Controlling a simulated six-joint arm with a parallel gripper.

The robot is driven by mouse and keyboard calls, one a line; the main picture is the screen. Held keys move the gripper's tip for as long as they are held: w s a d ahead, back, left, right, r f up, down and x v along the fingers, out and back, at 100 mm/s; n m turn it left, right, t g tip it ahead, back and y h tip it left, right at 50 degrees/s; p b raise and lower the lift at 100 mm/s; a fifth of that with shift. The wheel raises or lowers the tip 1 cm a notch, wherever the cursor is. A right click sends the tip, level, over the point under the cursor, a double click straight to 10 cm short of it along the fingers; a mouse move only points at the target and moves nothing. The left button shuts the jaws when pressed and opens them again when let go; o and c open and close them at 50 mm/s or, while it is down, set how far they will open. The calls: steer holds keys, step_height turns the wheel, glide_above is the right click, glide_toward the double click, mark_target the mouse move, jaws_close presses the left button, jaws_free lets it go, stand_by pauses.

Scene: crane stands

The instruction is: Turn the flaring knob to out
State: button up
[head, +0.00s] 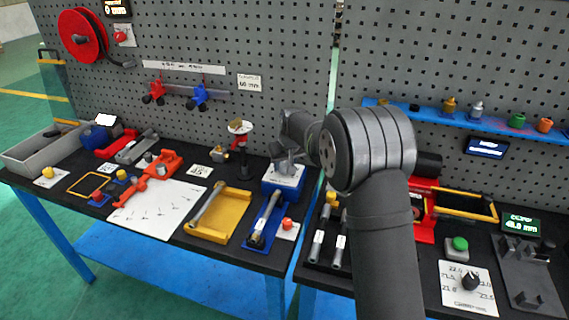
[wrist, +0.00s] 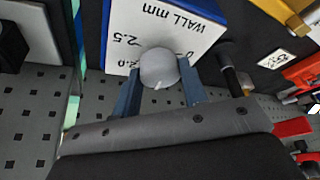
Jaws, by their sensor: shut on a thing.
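A pale grey round knob (wrist: 159,68) stands on a white panel (wrist: 187,22) marked "WALL mm", with 2.5 and 2.0 legible. My gripper (wrist: 160,88) has one finger on each side of the knob and is shut on it. In the head view my gripper (head: 288,162) is at the top of a blue box (head: 284,186) with a white face; the knob there is mostly hidden. A black dial (head: 470,281) on a numbered white plate is at the lower right. I can read no "flaring" or "out" label on either.
A yellow tray (head: 222,214) and a blue tray (head: 266,222) lie in front of the blue box. A stand with a red-and-white top (head: 240,135) is close on its left. The grey pegboard (head: 290,75) rises behind. A red frame tool (head: 425,215) is to the right.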

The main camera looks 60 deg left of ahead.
steer(key=n+g, duration=0.1)
steer(key=n, duration=0.1)
steer(key=n+g, duration=0.1)
steer(key=n, duration=0.1)
steer(key=shift+w+n, duration=0.2)
steer(key=shift+n, duration=0.2)
steer(key=n+g, duration=0.1)
steer(key=n, duration=0.3)
steer(key=shift+w+a+n+h, duration=0.1)
steer(key=shift+n+h, duration=0.2)
steer(key=shift+h, duration=0.1)
steer(key=n+g+h, duration=0.1)
steer(key=n, duration=0.4)
steer(key=shift+a+g+h, duration=0.15)
steer(key=shift+g+h, duration=0.25)
steer(key=n+h, duration=0.1)
steer(key=n, duration=0.4)
steer(key=shift+h, duration=0.4)
steer(key=o, duration=1)
steer(key=shift+c, duration=0.2)
steer(key=shift+w+a+r, duration=0.1)
